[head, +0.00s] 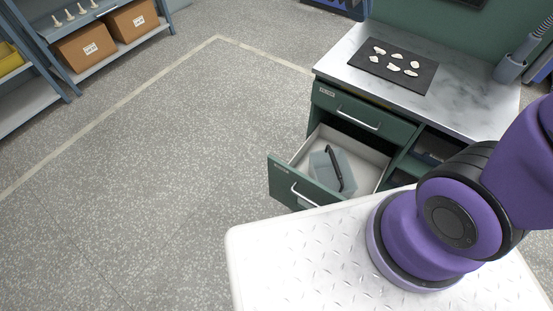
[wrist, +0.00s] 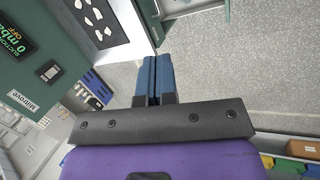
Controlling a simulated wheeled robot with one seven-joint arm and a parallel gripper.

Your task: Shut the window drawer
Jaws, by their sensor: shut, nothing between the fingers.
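A green cabinet (head: 366,112) with a marble-look top stands at the right in the head view. Its lower drawer (head: 280,181) is pulled well out; the upper drawer (head: 362,114) is shut. I cannot read their labels to tell which is the window drawer. The open drawer has a pale interior with a grey-blue block and a dark handle-like item (head: 334,168) inside. In the wrist view, my gripper (wrist: 154,62) has its blue fingers together, empty, apart from the cabinet. A green panel, seemingly the open drawer's front (wrist: 213,14), shows beyond the fingertips. My gripper is outside the head view.
A dark mat (head: 394,72) with several white pieces lies on the cabinet top, beside a grey holder (head: 509,70). Shelves with cardboard boxes (head: 88,48) stand at the far left. The speckled floor (head: 170,170) left of the drawer is clear.

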